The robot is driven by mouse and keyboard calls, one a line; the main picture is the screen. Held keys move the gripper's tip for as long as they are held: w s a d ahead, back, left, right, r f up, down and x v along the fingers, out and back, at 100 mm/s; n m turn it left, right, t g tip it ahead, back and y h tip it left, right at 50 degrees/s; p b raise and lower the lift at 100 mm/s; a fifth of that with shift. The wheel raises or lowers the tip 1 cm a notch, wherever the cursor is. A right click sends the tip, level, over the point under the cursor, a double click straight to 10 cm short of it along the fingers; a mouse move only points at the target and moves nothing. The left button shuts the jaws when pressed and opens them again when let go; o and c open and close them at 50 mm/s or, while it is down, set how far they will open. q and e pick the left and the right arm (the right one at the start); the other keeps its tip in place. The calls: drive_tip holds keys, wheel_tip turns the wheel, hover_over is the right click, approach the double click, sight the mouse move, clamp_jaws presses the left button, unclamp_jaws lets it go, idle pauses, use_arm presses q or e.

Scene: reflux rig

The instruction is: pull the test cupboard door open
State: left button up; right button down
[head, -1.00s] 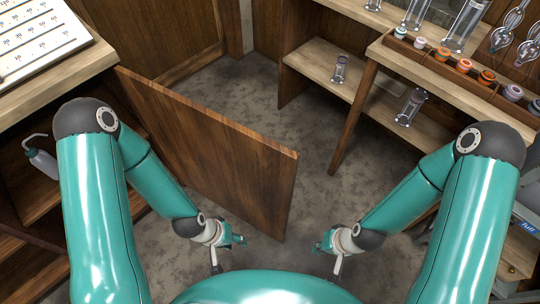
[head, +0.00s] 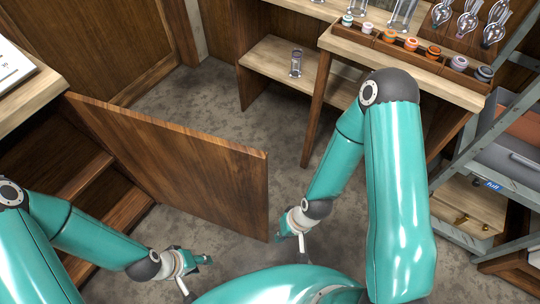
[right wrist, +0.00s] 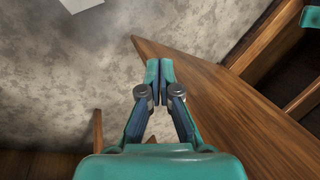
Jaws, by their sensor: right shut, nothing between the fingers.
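The test cupboard door (head: 180,160) is a brown wooden panel. It stands swung out from the cupboard (head: 75,160) at the left, and the shelves inside show. My right gripper (head: 283,228) is beside the door's free edge, at the lower corner. In the right wrist view my right gripper (right wrist: 160,70) is shut and empty, with the door (right wrist: 235,110) just to its right; I cannot tell whether they touch. My left gripper (head: 206,260) is low in front of the door, apart from it; its jaws are too small to read.
A bench (head: 450,85) with a rack of coloured caps (head: 410,44) and glassware stands at the back right. A glass vessel (head: 296,63) stands on the low shelf. A grey metal frame (head: 465,160) is at the right. Grey floor (head: 200,95) is clear behind the door.

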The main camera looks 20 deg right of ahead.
sight(266, 160)
drive_tip(key=w+d+r+m+g+h+p, duration=0.1)
drive_tip(key=w+r+m+p, duration=0.15)
drive_tip(key=w+r, duration=0.6)
drive_tip(key=w+d+r+m+g+p, duration=0.1)
drive_tip(key=w+d+r+p, duration=0.15)
drive_tip(key=r, duration=1.15)
drive_tip(key=w+r+m+g+h+p, duration=0.15)
drive_tip(key=w+r+p, duration=0.35)
drive_tip(key=r, duration=0.6)
drive_tip(key=shift+m+t, duration=0.3)
drive_tip(key=shift+t, duration=0.15)
drive_tip(key=shift+s+a+f+b, duration=0.2)
drive_tip(key=shift+s+a+f, duration=0.45)
drive_tip(key=shift+f, duration=0.9)
drive_tip(key=shift+s+a+f+b, duration=0.25)
drive_tip(key=shift+s+a+f, duration=0.35)
drive_tip(key=shift+f, duration=0.95)
drive_tip(key=shift+s+a+f+b, duration=0.2)
drive_tip(key=shift+s+a+f, duration=0.45)
drive_tip(key=shift+f, duration=0.9)
